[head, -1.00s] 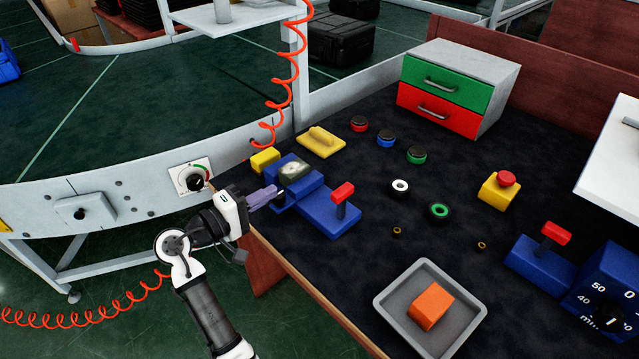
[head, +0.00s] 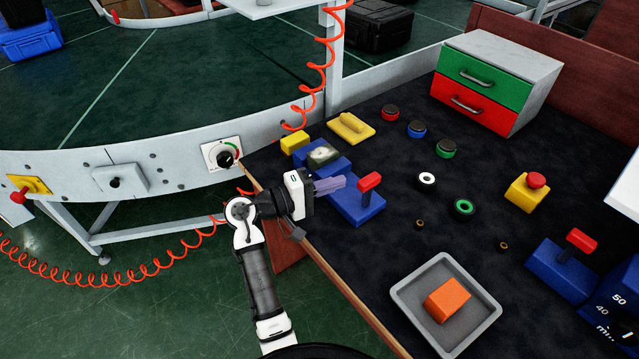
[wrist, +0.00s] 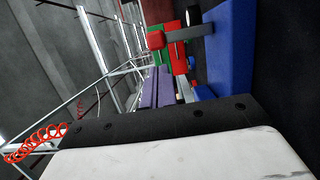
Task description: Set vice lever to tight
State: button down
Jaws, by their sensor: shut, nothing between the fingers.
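The blue vice (head: 336,167) sits at the left edge of the dark tabletop, with a grey-green object (head: 323,154) in it. Its lever stands upright from a blue base (head: 357,211) and has a red handle (head: 370,181). My gripper (head: 343,184) is shut and empty. Its purple fingers point right, over the vice, with the tips just left of the red handle, apparently apart from it. In the wrist view the fingers (wrist: 156,88) lie below the red handle (wrist: 156,40). My gripper covers part of the vice.
A grey tray (head: 407,291) with an orange block (head: 447,300) lies at the front. A second red-handled lever (head: 581,240) and a yellow box with a red button (head: 535,181) are at right. Yellow, red, blue and green items lie behind. A red coiled hose (head: 318,70) hangs at the back.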

aim_at(367, 192)
jog(key=x, duration=0.4)
jog(key=shift+d+p, duration=0.1)
jog(key=shift+p, duration=0.3)
jog(key=shift+w, duration=0.1)
jog(key=shift+d+b, duration=0.1)
jog(key=shift+b, duration=0.25)
